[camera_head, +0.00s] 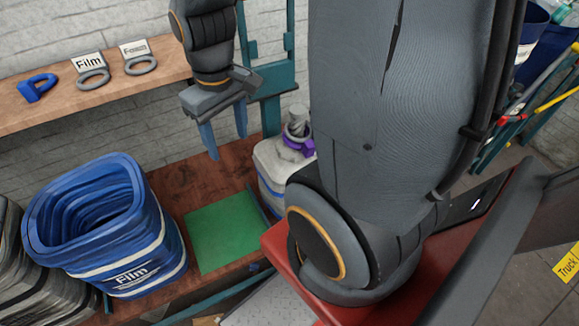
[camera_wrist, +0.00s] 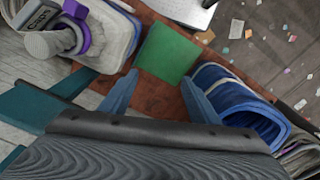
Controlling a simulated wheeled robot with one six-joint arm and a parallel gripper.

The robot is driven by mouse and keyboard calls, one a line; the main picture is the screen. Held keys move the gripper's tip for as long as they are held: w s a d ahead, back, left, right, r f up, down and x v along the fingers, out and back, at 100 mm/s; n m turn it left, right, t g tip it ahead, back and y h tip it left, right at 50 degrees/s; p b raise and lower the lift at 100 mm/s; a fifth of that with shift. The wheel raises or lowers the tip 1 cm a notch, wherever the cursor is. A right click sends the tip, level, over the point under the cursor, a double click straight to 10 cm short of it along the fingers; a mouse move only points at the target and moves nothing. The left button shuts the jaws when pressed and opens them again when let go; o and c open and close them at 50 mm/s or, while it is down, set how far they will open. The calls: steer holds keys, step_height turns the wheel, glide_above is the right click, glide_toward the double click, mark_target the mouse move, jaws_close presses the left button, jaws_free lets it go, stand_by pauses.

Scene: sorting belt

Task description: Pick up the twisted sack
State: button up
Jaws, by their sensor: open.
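My arm hides the sack's right side in the head view. In the wrist view the sack (camera_wrist: 117,32) is at the upper left, its neck (camera_wrist: 50,42) leaning toward the left edge. My gripper (camera_head: 227,144) is open with its blue fingers pointing down. It is empty, left of the sack in the head view and apart from it. In the wrist view my gripper (camera_wrist: 159,77) has the sack to its left.
A green square (camera_head: 222,231) lies on the reddish wooden surface (camera_head: 190,183). A stack of blue Film containers (camera_head: 135,245) stands left of it, with grey ones beyond. A wooden shelf (camera_head: 120,83) with grey rings and a blue clip is behind. A teal frame (camera_head: 270,85) rises behind my gripper.

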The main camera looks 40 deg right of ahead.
steer(key=w+d+n, duration=0.2)
steer(key=d+n, duration=0.5)
steer(key=d, duration=0.4)
steer(key=n+p, duration=0.1)
steer(key=n, duration=0.5)
glide_above(299, 109)
steer(key=shift+g, duration=0.4)
steer(key=shift+s+d+f, duration=0.1)
steer(key=shift+d+f, duration=0.05)
steer(key=shift+f+p, duration=1.05)
steer(key=shift+f, duration=2.65)
jaws_close()
